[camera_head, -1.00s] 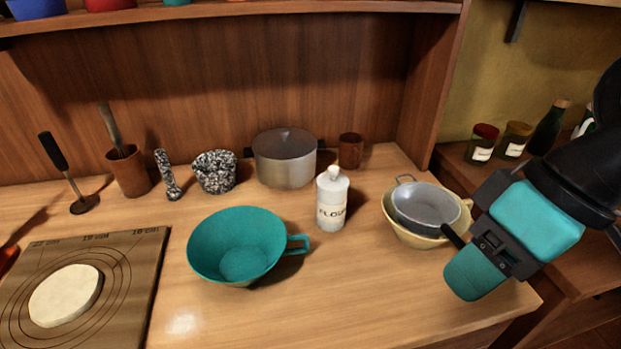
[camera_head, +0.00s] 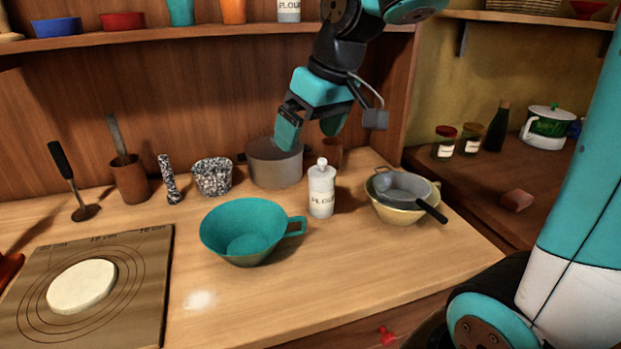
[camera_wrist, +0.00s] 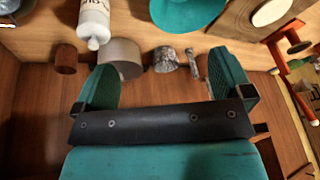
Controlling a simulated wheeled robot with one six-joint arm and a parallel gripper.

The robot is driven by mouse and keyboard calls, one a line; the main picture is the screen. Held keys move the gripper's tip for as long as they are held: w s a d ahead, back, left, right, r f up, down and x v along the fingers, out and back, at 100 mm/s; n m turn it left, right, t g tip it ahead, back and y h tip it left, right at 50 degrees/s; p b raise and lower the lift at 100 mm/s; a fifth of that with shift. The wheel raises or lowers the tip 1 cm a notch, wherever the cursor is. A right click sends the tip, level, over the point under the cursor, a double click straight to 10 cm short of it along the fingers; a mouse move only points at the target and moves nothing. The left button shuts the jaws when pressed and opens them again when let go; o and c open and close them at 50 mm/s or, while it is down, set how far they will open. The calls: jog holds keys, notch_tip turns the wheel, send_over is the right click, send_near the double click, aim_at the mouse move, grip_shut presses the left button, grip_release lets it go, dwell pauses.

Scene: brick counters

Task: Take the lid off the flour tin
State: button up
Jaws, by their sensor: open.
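The flour tin (camera_head: 321,194) is a white cylinder with a "FLOUR" label, standing upright on the wooden counter. Its lid (camera_head: 321,167), white with a round knob, sits on top of it. In the wrist view the tin (camera_wrist: 94,18) is at the upper left, with the lid (camera_wrist: 95,42) pointing down in the picture. My gripper (camera_head: 311,138) is open and empty, above and behind the tin, in front of the back panel and near the pot. In the wrist view its two teal fingers (camera_wrist: 166,82) are spread wide, with the tin beyond them.
A teal bowl with a handle (camera_head: 222,225) stands left of the tin. A sieve (camera_head: 403,187) rests in a cream bowl (camera_head: 385,213) to its right. A metal pot (camera_head: 275,170) and a brown cup (camera_head: 331,154) are behind.

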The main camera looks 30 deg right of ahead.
jog(key=w+d+r+m+h, duration=0.1)
jog(key=w+d, duration=0.1)
jog(key=d, duration=0.4)
jog(key=w+d+r+m+h, duration=0.1)
jog(key=w+d+m, duration=0.15)
jog(key=d, duration=0.25)
send_near(323, 160)
jog(key=shift+n+t, duration=0.4)
jog(key=shift+n, duration=0.05)
jog(key=x, duration=0.5)
jog(key=shift+s+d, duration=0.2)
jog(key=shift+d, duration=0.05)
jog(key=shift+a+p+x, duration=0.2)
jog(key=shift+p+x, duration=0.1)
jog(key=shift+x, duration=2.6)
jog(key=shift+s, duration=0.1)
jog(key=c, duration=1)
